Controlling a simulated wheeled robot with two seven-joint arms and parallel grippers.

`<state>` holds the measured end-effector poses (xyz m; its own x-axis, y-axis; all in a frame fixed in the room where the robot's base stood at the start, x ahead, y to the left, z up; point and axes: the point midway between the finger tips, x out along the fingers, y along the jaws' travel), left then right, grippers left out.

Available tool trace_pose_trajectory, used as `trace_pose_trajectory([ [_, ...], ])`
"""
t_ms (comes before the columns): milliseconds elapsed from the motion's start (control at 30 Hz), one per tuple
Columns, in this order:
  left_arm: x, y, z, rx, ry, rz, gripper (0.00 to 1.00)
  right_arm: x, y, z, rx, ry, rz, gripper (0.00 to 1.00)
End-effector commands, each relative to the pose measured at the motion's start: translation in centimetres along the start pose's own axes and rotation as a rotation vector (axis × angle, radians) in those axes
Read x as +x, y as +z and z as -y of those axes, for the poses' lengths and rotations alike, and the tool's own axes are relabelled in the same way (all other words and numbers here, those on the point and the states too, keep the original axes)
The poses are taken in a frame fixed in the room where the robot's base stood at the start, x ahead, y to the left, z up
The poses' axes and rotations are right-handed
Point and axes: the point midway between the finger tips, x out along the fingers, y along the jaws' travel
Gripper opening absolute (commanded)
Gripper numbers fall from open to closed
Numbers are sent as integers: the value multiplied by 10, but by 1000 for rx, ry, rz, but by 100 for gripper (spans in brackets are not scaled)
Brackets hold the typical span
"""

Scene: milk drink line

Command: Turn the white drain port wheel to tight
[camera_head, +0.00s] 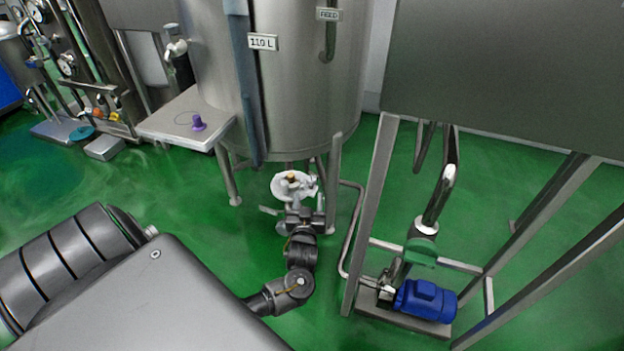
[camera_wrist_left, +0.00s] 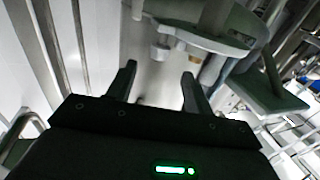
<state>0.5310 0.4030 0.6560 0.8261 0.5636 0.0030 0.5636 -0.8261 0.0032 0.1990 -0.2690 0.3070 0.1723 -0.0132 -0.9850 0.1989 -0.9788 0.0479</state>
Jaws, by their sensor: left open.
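The white drain port wheel (camera_head: 279,186) sits low under the large steel tank, with a small orange-brown spot near its middle. My left gripper (camera_head: 298,208) is close to the wheel, just below it in the head view, and partly overlaps its lower edge. I cannot tell whether the two touch. In the left wrist view the two dark fingers of my left gripper (camera_wrist_left: 160,84) stand apart with nothing between them. A pale round shape lies beyond them there; I cannot tell whether it is the wheel. My right gripper is not in view.
The steel tank (camera_head: 290,100) stands above the wheel on legs. A shelf (camera_head: 175,122) with a purple knob (camera_head: 198,123) juts out to its left. A bent pipe (camera_head: 345,235) and a blue-motored pump (camera_head: 425,300) are to the right. Green floor is clear left of my gripper.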

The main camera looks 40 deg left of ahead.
Motion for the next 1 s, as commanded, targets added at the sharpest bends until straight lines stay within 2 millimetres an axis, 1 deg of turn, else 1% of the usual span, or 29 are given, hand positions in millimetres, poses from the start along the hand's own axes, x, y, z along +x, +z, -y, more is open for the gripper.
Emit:
trace_pose_trajectory([
  [167, 18, 0, -1, 3, 1, -1, 52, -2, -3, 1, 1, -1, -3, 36],
  [400, 64, 1, -1, 5, 2, 0, 52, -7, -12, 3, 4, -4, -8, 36],
  [500, 80, 1, 0, 6, 1, 1, 52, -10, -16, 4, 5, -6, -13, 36],
  [600, 93, 2, 0, 4, 2, 2, 52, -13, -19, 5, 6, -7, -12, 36],
  [800, 106, 1, 0, 3, 1, 2, 52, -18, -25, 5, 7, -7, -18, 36],
  [1000, 107, 1, 0, 3, 2, 3, 52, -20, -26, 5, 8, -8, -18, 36],
])
